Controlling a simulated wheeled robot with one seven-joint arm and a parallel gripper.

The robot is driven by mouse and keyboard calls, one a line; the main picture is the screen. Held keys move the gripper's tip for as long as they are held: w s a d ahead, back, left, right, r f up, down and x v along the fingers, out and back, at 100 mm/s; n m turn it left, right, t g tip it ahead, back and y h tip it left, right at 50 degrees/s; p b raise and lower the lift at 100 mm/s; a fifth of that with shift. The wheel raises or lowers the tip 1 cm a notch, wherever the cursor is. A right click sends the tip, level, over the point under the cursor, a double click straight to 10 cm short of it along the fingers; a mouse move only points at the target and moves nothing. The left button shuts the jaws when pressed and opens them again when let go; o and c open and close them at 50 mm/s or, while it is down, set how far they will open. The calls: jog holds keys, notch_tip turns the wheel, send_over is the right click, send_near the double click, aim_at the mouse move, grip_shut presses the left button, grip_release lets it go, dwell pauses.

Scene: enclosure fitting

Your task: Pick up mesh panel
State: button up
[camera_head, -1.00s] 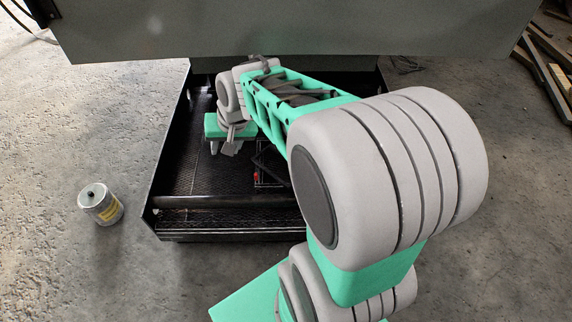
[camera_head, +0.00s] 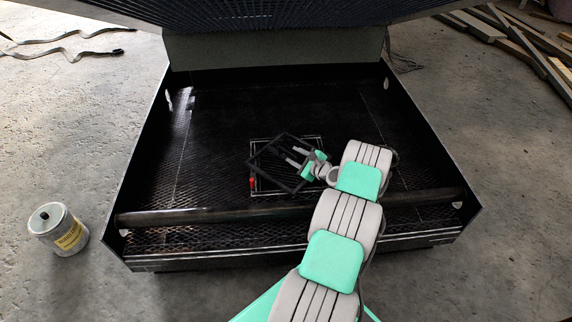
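The mesh panel, seen as a dark square frame (camera_head: 263,154), is in the black tray-like enclosure, turned at an angle over a pale-outlined rectangle on the mesh floor. Whether it lies flat or is raised a little cannot be told. My gripper (camera_head: 295,156) reaches in from the right, its two grey fingers apart and over the panel's middle and right part. I see nothing clearly pinched between the fingers. My gripper's green and grey body hides the panel's right corner.
The black enclosure (camera_head: 150,153) has raised side walls, and a thick dark bar (camera_head: 200,215) crosses its front. A red part (camera_head: 252,183) sits at the rectangle's left edge. A large grey lid overhangs the back. A metal can (camera_head: 58,230) stands on the floor at left; planks (camera_head: 520,40) lie back right.

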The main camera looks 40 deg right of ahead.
aim_at(290, 152)
jog(key=b+x, duration=0.2)
jog(key=x, duration=0.2)
jog(key=shift+w+f, duration=0.15)
jog(key=shift+w, duration=0.15)
grip_shut()
dwell(1.0)
jog(key=shift+w+r, duration=0.15)
jog(key=shift+r, duration=0.1)
